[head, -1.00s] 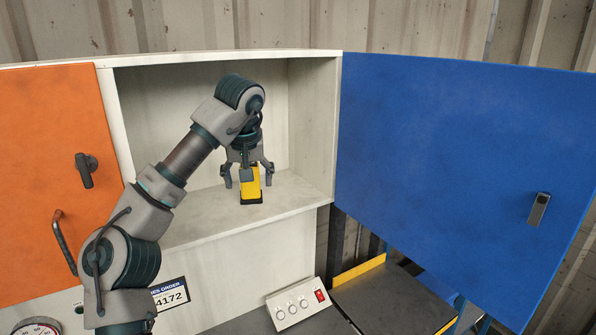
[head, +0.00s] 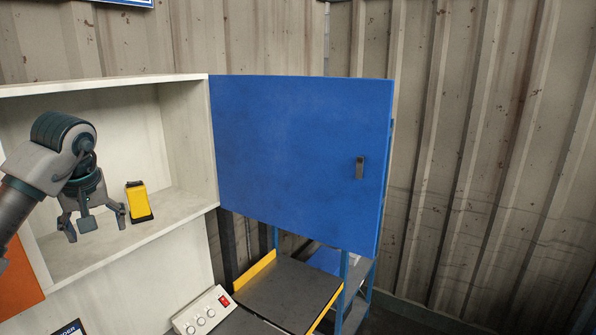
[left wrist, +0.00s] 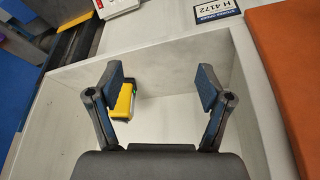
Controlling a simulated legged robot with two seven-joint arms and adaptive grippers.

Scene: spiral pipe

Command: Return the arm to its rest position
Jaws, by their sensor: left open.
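My left gripper (head: 96,218) is open and empty, inside the white cabinet (head: 188,208) at the left of the head view. A yellow and black object (head: 138,200) stands upright on the cabinet shelf, just right of the gripper and apart from it in the head view. In the left wrist view the yellow object (left wrist: 124,104) appears beside the left-hand finger; I cannot tell there whether they touch. My left arm (head: 40,165) comes in from the left edge. My right gripper is not in view.
The blue cabinet door (head: 295,160) stands open to the right. An orange door (head: 20,283) shows at the lower left. Below are a white switch box (head: 203,312) with a red switch and a dark bench (head: 285,290) with yellow edging. A corrugated wall (head: 470,150) stands behind.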

